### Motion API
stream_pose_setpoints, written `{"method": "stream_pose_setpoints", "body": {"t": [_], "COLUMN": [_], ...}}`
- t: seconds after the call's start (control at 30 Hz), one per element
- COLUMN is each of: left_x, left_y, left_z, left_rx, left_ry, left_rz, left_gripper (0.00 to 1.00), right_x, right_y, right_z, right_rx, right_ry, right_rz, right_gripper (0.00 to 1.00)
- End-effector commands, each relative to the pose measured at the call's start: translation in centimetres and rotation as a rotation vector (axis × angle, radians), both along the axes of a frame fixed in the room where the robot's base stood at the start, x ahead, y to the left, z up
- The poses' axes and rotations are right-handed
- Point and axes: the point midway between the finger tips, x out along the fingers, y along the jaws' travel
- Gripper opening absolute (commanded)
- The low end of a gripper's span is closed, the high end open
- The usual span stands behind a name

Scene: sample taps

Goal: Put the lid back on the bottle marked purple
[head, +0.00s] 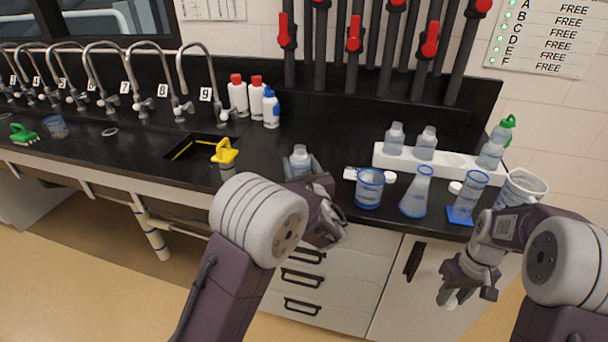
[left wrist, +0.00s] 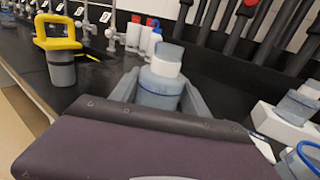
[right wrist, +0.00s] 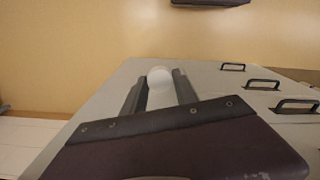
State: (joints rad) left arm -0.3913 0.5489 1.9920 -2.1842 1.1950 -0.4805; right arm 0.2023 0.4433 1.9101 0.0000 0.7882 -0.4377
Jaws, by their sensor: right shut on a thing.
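A clear bluish bottle (head: 300,157) stands on the black counter near its front edge. In the left wrist view the bottle (left wrist: 160,92) is upright between the fingers of my left gripper (left wrist: 160,100), which look parted around it. No purple mark is visible on it. My right gripper (right wrist: 160,90) is shut on a small white round thing, which looks like a lid (right wrist: 160,76). In the head view my right gripper (head: 466,290) hangs low in front of the cabinets, off the counter edge. Other clear bottles (head: 395,137) stand in a white rack (head: 455,161); their marks are not readable.
A beaker (head: 369,190), a flask (head: 416,195), a cylinder on a blue base (head: 466,197) and a white-rimmed tub (head: 521,188) crowd the right front. White and blue wash bottles (head: 255,96) stand behind.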

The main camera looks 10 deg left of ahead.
Motion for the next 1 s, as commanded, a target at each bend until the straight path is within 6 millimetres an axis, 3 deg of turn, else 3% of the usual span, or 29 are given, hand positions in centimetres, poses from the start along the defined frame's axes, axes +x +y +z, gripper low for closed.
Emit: {"method": "stream_pose_setpoints", "body": {"t": [0.03,0.17,0.47,0.73,1.0], "left_x": [0.0,0.0,0.0,0.0,2.2], "left_y": [0.0,0.0,0.0,0.0,-5.7], "left_z": [0.0,0.0,0.4,4.4,8.0], "left_rx": [0.0,0.0,-0.001,-0.002,-0.002], "left_ry": [0.0,0.0,-0.003,-0.007,-0.004], "left_rz": [0.0,0.0,0.0,0.001,-0.003], "left_gripper": [0.37,0.01,0.0,0.0,0.0], "right_x": [0.0,0.0,0.0,0.0,0.0], "right_y": [0.0,0.0,0.0,0.0,0.0], "right_z": [0.0,0.0,0.1,1.1,2.4], "right_rx": [0.0,0.0,0.0,0.0,0.0], "right_ry": [0.0,0.0,0.0,0.0,0.0], "right_rz": [0.0,0.0,0.0,0.0,0.0], "right_gripper": [0.0,0.0,0.0,0.0,0.0]}}
